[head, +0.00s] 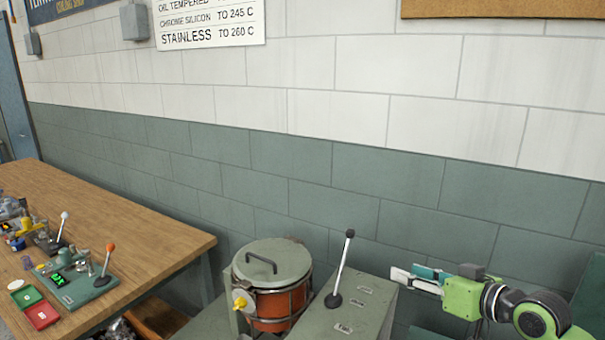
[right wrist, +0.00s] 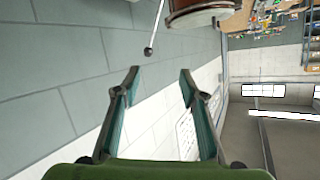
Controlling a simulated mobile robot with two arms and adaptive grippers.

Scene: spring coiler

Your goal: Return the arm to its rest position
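My right gripper (head: 413,277) is at the lower right of the head view, its arm coming in from the right edge. Its green and black wrist is beside the right end of a grey-green cabinet. In the right wrist view the two fingers (right wrist: 160,75) stand wide apart with nothing between them. The cabinet's black-knobbed lever (head: 341,268) leans slightly right, to the left of the gripper and apart from it. The lever (right wrist: 154,30) also shows beyond the fingers in the wrist view. My left gripper is not in view.
A lidded orange pot (head: 272,304) in a metal frame stands left of the lever. A wooden bench (head: 110,215) at the left holds a small lever device (head: 82,283), red and green trays and other small items. A block wall (head: 330,190) runs behind.

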